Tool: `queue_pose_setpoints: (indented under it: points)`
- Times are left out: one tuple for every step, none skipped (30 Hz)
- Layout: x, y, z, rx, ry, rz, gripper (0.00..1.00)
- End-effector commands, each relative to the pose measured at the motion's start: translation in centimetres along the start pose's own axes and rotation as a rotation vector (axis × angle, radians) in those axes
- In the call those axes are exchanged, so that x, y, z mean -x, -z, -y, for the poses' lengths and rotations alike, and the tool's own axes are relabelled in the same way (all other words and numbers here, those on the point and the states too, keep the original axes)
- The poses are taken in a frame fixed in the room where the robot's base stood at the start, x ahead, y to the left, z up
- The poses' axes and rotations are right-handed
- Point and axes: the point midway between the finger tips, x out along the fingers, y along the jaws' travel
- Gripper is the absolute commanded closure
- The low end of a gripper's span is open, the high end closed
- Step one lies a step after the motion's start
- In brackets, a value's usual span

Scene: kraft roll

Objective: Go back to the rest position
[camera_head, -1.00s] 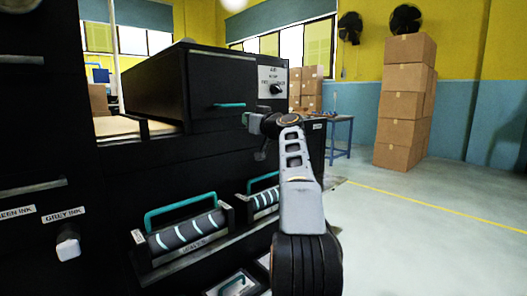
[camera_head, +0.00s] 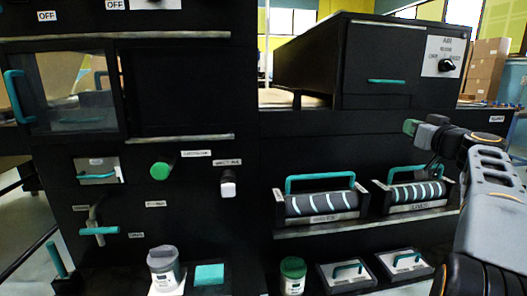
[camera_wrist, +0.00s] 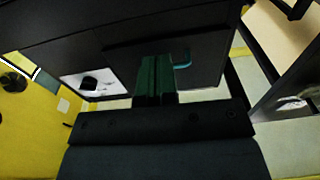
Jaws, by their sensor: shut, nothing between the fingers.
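My gripper (camera_head: 411,127) is at the right of the head view, raised in front of the black machine, below the drawer box (camera_head: 360,95) with its teal handle (camera_head: 387,81). Its dark green fingers are together and empty. In the wrist view the fingers (camera_wrist: 153,80) also show closed, with the drawer front and its teal handle (camera_wrist: 183,60) beyond them. My arm is bent at the right edge of the head view. No rest position is marked in view.
The AIR knob panel (camera_head: 444,57) is beside the drawer. Two rollers with teal handles, the left one (camera_head: 321,203), sit on a ledge below. A grey-lidded jar (camera_head: 165,270) and a green-lidded jar (camera_head: 292,275) stand low in front. Cardboard boxes (camera_head: 485,70) are behind.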

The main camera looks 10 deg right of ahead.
Motion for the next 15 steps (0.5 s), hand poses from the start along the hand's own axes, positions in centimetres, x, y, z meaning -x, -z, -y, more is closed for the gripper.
queue_pose_setpoints:
  points:
    - [-0.4, 1.3, 1.3, -0.015, 0.019, 0.027, 1.0]
    - [-0.7, 1.7, 2.2, -0.028, 0.03, 0.051, 1.0]
    - [-1.0, 2.1, 3.6, -0.048, 0.049, 0.09, 1.0]
    - [-1.2, 2.5, 4.8, -0.066, 0.063, 0.124, 1.0]
    - [-1.4, 2.8, 6.1, -0.084, 0.079, 0.164, 1.0]
    - [-1.5, 3.2, 8.0, -0.108, 0.099, 0.22, 1.0]
    - [-1.5, 3.4, 9.4, -0.127, 0.113, 0.266, 1.0]
    - [-1.4, 3.5, 10.9, -0.145, 0.126, 0.314, 1.0]
    - [-1.2, 3.7, 12.8, -0.166, 0.141, 0.377, 1.0]
    - [-0.9, 3.8, 14.2, -0.181, 0.151, 0.424, 1.0]
    - [-0.6, 3.9, 15.5, -0.194, 0.159, 0.471, 1.0]
    - [0.0, 4.0, 17.3, -0.209, 0.168, 0.534, 1.0]
    - [0.5, 4.1, 18.6, -0.217, 0.173, 0.581, 1.0]
    - [1.1, 4.2, 19.8, -0.225, 0.176, 0.627, 1.0]
    - [2.0, 4.4, 21.3, -0.232, 0.178, 0.688, 1.0]
